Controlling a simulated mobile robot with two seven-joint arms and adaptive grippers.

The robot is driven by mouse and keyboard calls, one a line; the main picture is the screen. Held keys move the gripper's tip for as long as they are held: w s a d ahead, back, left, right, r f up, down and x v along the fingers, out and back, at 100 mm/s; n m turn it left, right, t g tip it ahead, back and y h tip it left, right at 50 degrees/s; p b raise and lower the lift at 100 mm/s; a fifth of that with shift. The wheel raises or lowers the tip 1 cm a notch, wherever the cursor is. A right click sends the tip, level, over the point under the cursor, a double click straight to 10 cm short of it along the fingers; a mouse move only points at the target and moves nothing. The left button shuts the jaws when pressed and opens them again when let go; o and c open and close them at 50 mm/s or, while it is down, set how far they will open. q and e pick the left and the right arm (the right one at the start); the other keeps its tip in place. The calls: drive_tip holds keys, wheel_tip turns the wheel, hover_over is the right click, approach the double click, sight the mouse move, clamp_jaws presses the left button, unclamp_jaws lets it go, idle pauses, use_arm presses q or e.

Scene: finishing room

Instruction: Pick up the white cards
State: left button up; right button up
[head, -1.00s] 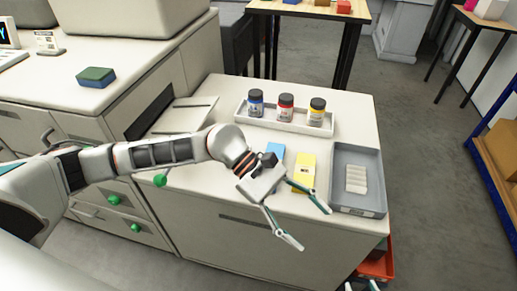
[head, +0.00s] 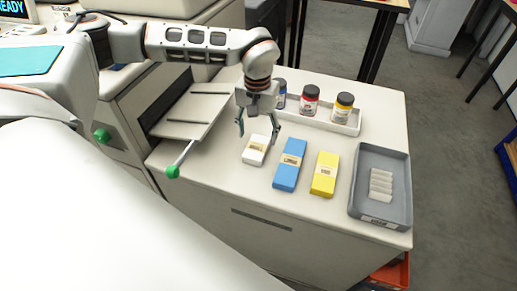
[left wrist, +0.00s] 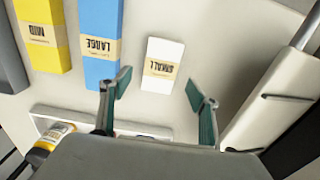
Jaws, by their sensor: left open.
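The white cards (head: 255,150) are a small white pack with a tan label band, lying flat on the pale cabinet top, leftmost of three packs. They also show in the left wrist view (left wrist: 162,62), where the band seems to read "SMALL". My left gripper (head: 257,132) is open and points down just behind and above the white pack. In the left wrist view its fingertips (left wrist: 158,82) are spread on either side of the pack's near end, with nothing held. Whether they touch it, I cannot tell. My right gripper is not in view.
A blue pack (head: 290,165) and a yellow pack (head: 324,174) lie to the right. A grey tray (head: 354,211) holds several pale strips (head: 381,185). A white rack (head: 349,127) of paint jars stands behind. A machine's output tray (head: 187,112) is at left.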

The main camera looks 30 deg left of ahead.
sight(257, 151)
use_arm(q)
wheel_tip(257, 151, down, 5)
drive_tip(key=shift+w+a+f, duration=0.1)
drive_tip(key=shift+w, duration=0.05)
drive_tip(key=c, duration=1.3)
